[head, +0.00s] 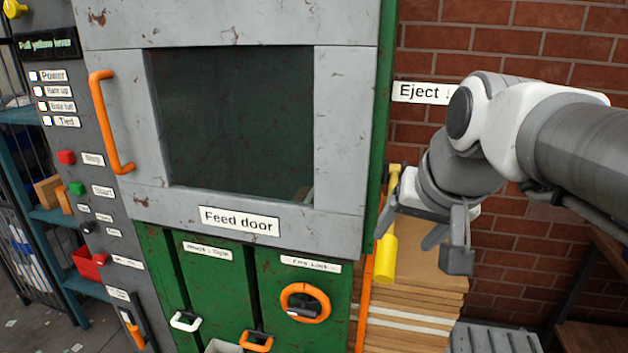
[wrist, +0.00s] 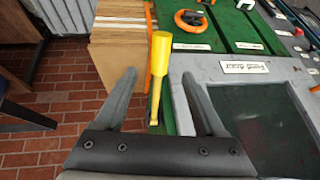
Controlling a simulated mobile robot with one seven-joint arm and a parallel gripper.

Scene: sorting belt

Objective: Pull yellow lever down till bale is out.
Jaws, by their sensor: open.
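The yellow lever (head: 386,257) hangs at the right side of the green baler, with its thick handle low and its thin rod rising to a pivot. It also shows in the wrist view (wrist: 159,55), between my two fingers. My gripper (head: 425,232) is open and close to the lever's handle in the head view; I cannot tell whether a finger touches it. In the wrist view my gripper (wrist: 165,95) has a finger on each side of the lever, with gaps visible. The feed door (head: 340,150) of the baler looks shut.
A brown stack of flat sheets (head: 415,305) stands below and behind the lever. A brick wall (head: 560,45) with an Eject sign (head: 422,93) is at the right. An orange wheel (head: 305,290) and a control panel (head: 90,130) are on the baler's front.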

